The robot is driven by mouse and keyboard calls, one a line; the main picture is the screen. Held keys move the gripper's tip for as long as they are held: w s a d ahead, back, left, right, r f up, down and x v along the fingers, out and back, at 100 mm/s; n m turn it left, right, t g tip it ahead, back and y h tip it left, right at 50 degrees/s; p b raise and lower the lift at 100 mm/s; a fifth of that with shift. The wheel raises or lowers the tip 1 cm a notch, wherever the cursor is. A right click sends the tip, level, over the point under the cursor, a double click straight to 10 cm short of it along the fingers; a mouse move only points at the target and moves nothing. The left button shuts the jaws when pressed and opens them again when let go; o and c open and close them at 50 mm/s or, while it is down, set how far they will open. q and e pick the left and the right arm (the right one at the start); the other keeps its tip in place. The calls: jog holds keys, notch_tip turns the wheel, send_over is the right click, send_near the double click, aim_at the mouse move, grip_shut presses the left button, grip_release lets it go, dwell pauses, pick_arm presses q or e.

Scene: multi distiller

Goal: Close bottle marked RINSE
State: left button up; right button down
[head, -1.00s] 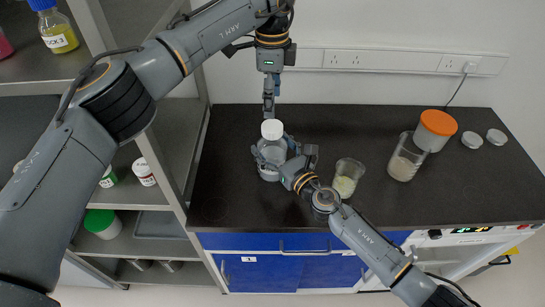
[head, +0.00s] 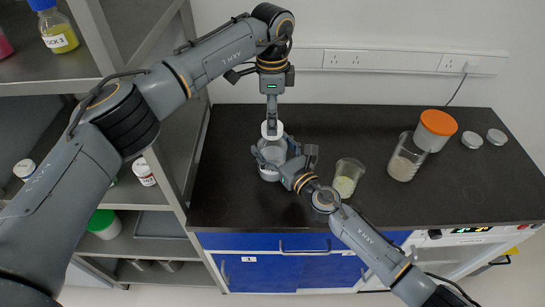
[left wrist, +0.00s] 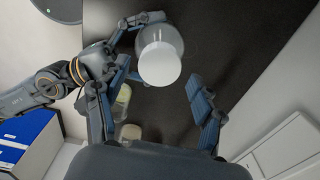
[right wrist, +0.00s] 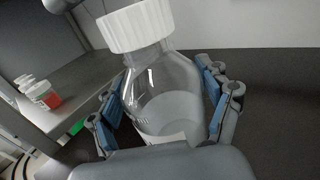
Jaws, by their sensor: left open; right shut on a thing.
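The clear glass bottle (head: 268,174) with a white screw cap (right wrist: 138,25) stands upright on the dark worktop. The cap sits on the bottle's neck; whether it is tight cannot be told, and its marking is not readable. My right gripper (head: 272,158) is shut around the bottle's body, with blue-padded fingers on both sides in the right wrist view. My left gripper (head: 271,131) points down at the cap from above and partly hides it in the head view. In the left wrist view, its fingers are open and apart, with the cap (left wrist: 159,64) between and beyond their tips.
A beaker with pale contents (head: 345,180) stands just right of my right gripper. Further right are another beaker (head: 403,162), an orange-lidded jar (head: 436,127) and two pale discs (head: 472,140). Shelves with bottles (head: 144,172) stand at left.

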aim_at(272, 151)
pick_arm(q)
jog(key=shift+f, duration=1.4)
jog(key=shift+c, duration=0.2)
